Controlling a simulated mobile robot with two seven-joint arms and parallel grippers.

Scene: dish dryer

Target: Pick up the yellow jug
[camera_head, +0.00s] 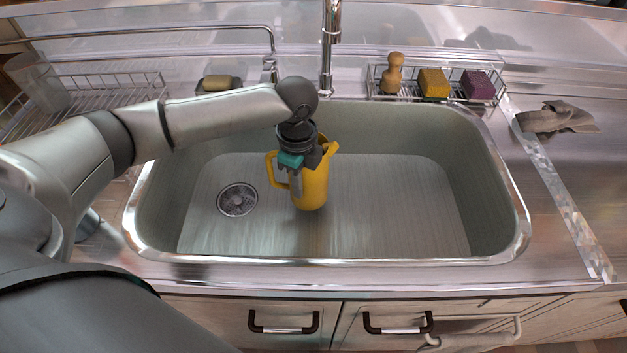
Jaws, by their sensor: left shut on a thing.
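The yellow jug (313,187) is upright in the sink (400,200), right of the drain. Its handle shows on the left and its spout on the upper right. My left gripper (295,170) comes down from above and is shut on the jug near its upper part. The gripper and wrist hide part of the jug's rim. I cannot tell whether the jug's base touches the sink floor. My right gripper is not in view.
A wire caddy holds a wooden brush (392,72), a yellow sponge (433,83) and a purple sponge (477,85) behind the sink. The faucet (329,45) rises behind the jug. A dish rack (110,90) stands left, a grey cloth (556,118) lies right. The sink's right half is clear.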

